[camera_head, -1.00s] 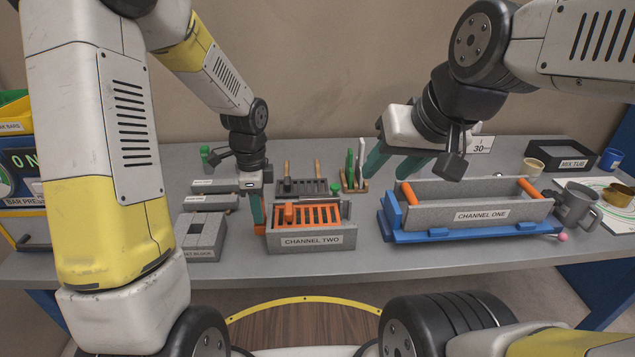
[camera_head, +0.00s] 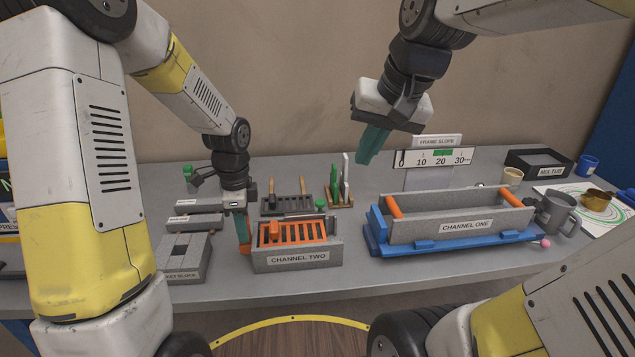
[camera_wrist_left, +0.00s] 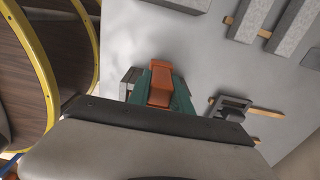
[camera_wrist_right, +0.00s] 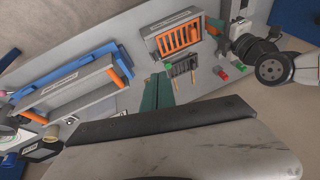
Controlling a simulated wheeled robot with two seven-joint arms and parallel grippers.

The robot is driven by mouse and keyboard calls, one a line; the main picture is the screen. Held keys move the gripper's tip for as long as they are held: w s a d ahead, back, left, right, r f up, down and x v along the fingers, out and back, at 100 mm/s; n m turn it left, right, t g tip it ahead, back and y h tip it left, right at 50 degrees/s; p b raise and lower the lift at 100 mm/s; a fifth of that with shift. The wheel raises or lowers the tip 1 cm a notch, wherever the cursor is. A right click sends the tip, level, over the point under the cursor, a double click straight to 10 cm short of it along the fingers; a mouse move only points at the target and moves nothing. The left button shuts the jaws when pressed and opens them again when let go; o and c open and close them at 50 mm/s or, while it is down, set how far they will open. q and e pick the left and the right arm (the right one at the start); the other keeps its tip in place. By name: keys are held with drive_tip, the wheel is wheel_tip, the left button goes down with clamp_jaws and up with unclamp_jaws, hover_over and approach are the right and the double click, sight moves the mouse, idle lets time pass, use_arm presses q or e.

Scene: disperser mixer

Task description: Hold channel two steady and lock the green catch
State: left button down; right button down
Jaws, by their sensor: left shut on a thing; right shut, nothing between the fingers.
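Channel two (camera_head: 298,259) is a grey labelled trough with an orange slatted grate (camera_head: 295,232), near the front of the table. My left gripper (camera_head: 243,236) is at its left end, shut on an orange block that shows between the fingers in the left wrist view (camera_wrist_left: 160,82). A green knob (camera_head: 320,203) shows behind channel two's back right corner; I cannot tell whether it is the green catch or its lock state. My right gripper (camera_head: 372,146) is shut and empty, raised above the back of the table. Channel two also shows in the right wrist view (camera_wrist_right: 151,45).
Channel one (camera_head: 465,227) sits on a blue frame to the right. A rack with green and white upright tools (camera_head: 340,196) and a slope scale (camera_head: 433,158) stand behind. Grey blocks (camera_head: 184,258) lie left of channel two. A mug (camera_head: 558,213) stands far right.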

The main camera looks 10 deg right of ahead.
drive_tip(key=w+f+m+g, duration=0.3)
drive_tip(key=w+f, duration=0.2)
drive_tip(key=w, duration=0.7)
drive_tip(key=w+f+m+g, duration=0.3)
drive_tip(key=w+f+m, duration=0.1)
drive_tip(key=w, duration=0.8)
drive_tip(key=shift+d+f+m, duration=0.3)
drive_tip(key=shift+d+f, duration=0.1)
drive_tip(key=shift+f, duration=0.2)
drive_tip(key=s+a+f, duration=0.4)
drive_tip(key=f, duration=0.6)
drive_tip(key=shift+s+a+f, duration=0.15)
drive_tip(key=shift+a+f, duration=0.05)
drive_tip(key=shift+s, duration=0.15)
